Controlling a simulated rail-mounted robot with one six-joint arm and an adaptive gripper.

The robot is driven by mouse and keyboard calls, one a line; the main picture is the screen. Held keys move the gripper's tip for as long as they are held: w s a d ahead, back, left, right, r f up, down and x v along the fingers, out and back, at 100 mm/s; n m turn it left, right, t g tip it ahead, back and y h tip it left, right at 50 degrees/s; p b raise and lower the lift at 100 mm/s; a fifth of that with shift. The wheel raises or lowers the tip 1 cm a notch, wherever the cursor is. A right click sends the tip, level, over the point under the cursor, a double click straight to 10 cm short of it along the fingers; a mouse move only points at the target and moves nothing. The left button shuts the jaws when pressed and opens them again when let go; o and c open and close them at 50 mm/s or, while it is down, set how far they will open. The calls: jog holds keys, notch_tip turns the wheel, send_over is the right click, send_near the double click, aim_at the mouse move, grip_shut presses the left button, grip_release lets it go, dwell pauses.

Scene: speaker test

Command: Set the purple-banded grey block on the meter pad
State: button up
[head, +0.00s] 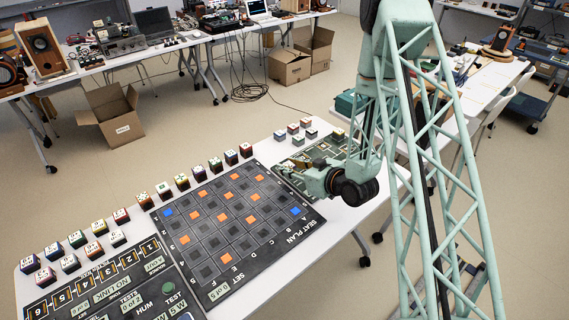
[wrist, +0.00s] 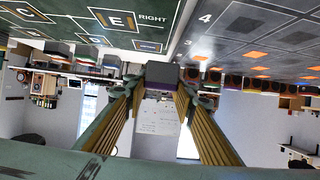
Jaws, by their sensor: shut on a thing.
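My gripper (wrist: 160,88) is shut on a small dark grey block (wrist: 160,72) between its fingertips in the wrist view. In the head view my gripper reaches left over a green-edged board (head: 282,166) at the table's right part, and my arm hides much of that board. The wrist view shows the held block apart from a board area marked C, E and RIGHT (wrist: 118,21), with yellow-outlined squares. I cannot tell which marked square is the meter pad.
A dark seat plan board (head: 235,232) with orange and blue squares lies left of my gripper. Several colour-banded blocks (head: 182,182) stand in a row behind it. More small blocks (head: 293,129) stand behind the green-edged board. A test board (head: 115,283) lies at front left.

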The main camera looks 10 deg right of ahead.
jog(key=w, duration=0.6)
jog(key=shift+w+a+f, duration=0.1)
jog(key=shift+w+f, duration=0.2)
jog(key=shift+w, duration=0.1)
jog(key=shift+f+b, duration=0.55)
jog(key=shift+f, duration=1.25)
jog(key=shift+f, duration=0.1)
jog(key=o, duration=0.8)
jog(key=shift+o, duration=0.2)
jog(key=shift+r, duration=0.2)
jog(key=shift+p+v, duration=0.55)
jog(key=shift+v, duration=5.45)
